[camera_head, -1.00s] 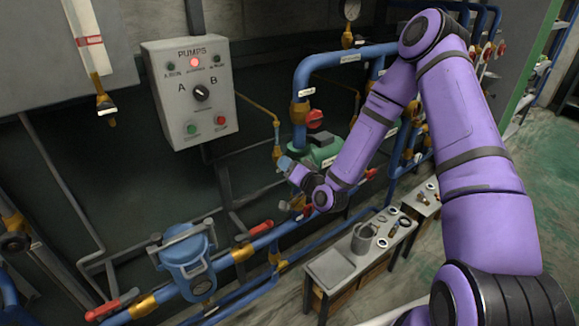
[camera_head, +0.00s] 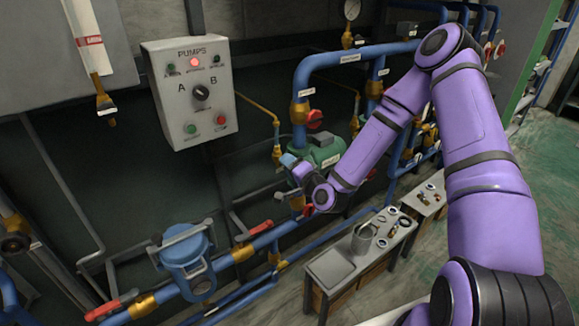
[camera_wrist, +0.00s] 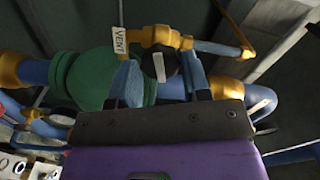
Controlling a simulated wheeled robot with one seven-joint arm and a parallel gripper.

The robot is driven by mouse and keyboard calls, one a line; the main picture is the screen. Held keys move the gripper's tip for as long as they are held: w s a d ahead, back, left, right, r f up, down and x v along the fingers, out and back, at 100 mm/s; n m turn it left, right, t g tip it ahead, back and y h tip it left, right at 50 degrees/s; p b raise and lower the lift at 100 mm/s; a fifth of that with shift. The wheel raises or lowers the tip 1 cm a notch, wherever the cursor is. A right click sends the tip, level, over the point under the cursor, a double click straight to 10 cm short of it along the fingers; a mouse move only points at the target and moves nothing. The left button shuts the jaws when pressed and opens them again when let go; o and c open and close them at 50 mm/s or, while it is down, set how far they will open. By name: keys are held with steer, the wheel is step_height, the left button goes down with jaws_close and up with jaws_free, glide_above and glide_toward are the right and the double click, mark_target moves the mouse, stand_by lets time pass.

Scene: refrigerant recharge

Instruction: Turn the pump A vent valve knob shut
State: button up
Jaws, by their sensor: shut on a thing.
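The vent valve knob (camera_wrist: 163,66) is black with a white bar and sits between my fingers in the wrist view. A "VENT" tag (camera_wrist: 120,42) hangs to its left on the brass vent fitting (camera_wrist: 165,35). My gripper (camera_wrist: 160,78) has its two blue fingers on either side of the knob, shut on it. In the head view my gripper (camera_head: 288,163) is at the green pump (camera_head: 322,152), below the blue pipe elbow. The knob is hidden there by my gripper and wrist. The white bar stands near upright in the wrist view, leaning slightly.
A grey pumps panel (camera_head: 190,130) with a lit red lamp is on the wall at left. Blue pipes with red-handled valves (camera_head: 315,118) surround the pump. A blue meter body (camera_head: 185,262) is at lower left. A bench (camera_head: 335,270) with loose parts stands below.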

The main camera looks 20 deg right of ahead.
steer(key=m, duration=0.2)
steer(key=shift+m, duration=0.3)
steer(key=o, duration=0.9)
steer(key=shift+s, duration=0.1)
steer(key=v, duration=0.6)
steer(key=shift+s, duration=0.4)
steer(key=shift+d, duration=0.1)
